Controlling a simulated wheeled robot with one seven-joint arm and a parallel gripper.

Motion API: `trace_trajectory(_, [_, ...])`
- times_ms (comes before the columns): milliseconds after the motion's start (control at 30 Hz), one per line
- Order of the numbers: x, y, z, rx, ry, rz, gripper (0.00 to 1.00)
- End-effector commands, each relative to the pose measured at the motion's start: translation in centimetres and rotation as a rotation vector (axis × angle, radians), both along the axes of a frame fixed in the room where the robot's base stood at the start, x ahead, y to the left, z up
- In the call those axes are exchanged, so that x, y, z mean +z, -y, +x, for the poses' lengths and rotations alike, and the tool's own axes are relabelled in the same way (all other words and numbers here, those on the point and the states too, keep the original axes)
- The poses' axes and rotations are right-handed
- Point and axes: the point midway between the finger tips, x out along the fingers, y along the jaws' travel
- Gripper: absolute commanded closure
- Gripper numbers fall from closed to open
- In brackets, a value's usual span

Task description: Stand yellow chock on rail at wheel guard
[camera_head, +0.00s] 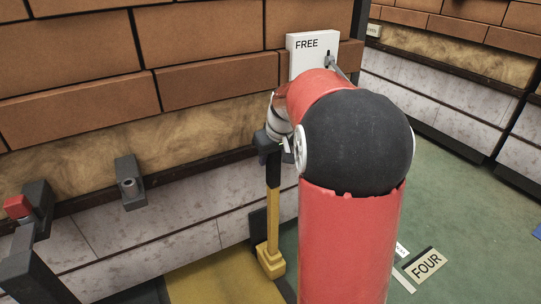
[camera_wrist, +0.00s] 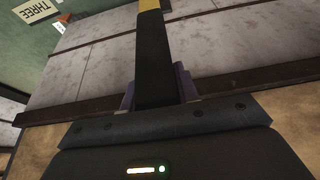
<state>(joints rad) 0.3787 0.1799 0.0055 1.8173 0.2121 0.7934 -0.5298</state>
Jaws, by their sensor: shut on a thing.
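The yellow chock (camera_head: 270,262) is a yellow block at the foot of a long yellow shaft with a dark upper part. My gripper (camera_head: 272,146) is shut on the dark upper part, and the chock hangs upright beside the wall. In the wrist view my gripper (camera_wrist: 157,92) has its fingers on both sides of the dark bar, whose yellow part (camera_wrist: 150,5) shows at the top edge. The red arm hides part of the gripper in the head view. I cannot tell which part is the rail or the wheel guard, nor whether the block touches anything below.
Dark brackets (camera_head: 130,185) stick out from the wall on the left, one beside a red block (camera_head: 17,207). A white box marked FREE (camera_head: 313,50) with a lever is on the wall behind my arm. A FOUR sign (camera_head: 425,265) lies on open green floor at right.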

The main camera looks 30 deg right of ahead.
Motion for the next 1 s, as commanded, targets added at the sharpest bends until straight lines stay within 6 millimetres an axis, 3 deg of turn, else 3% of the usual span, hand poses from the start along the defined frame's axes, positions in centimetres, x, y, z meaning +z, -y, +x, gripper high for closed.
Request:
trace_trajectory(33, [0.0, 0.0, 0.0, 0.000, 0.000, 0.000, 0.65])
trace_trajectory(167, [0.0, 0.0, 0.0, 0.000, 0.000, 0.000, 0.48])
trace_trajectory(533, [0.7, 0.0, 0.0, 0.000, 0.001, 0.000, 0.47])
trace_trajectory(667, [2.3, 0.0, -0.6, -0.001, 0.004, -0.002, 0.47])
trace_trajectory(1000, [9.1, 0.2, -3.4, -0.001, 0.004, -0.002, 0.47])
